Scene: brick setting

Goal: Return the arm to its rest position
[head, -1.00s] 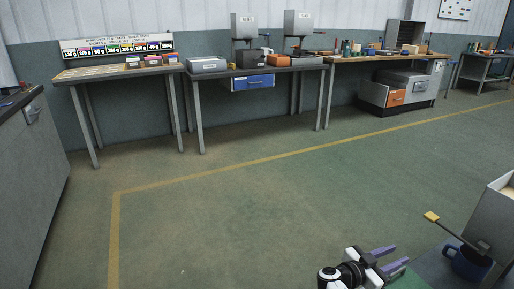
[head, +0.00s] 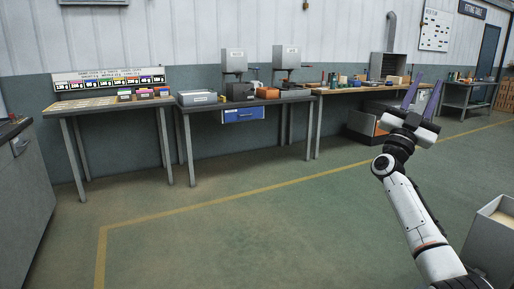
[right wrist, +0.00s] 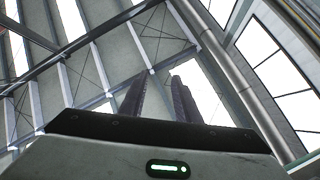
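My right gripper (head: 418,96) is raised in the right part of the head view, its fingers pointing up. The two purple fingers stand apart with nothing between them. In the right wrist view the fingers (right wrist: 160,98) point at the roof and its bright skylights, with a gap between them and no object held. My right arm reaches up from the bottom right of the head view. My left gripper does not show in any view.
A grey box (head: 490,245) stands at the lower right, beside my right arm. Workbenches with bins and tools, such as the left table (head: 85,108), line the far wall. A grey cabinet (head: 25,185) stands at the left edge. The floor between is clear, with a yellow line (head: 220,204).

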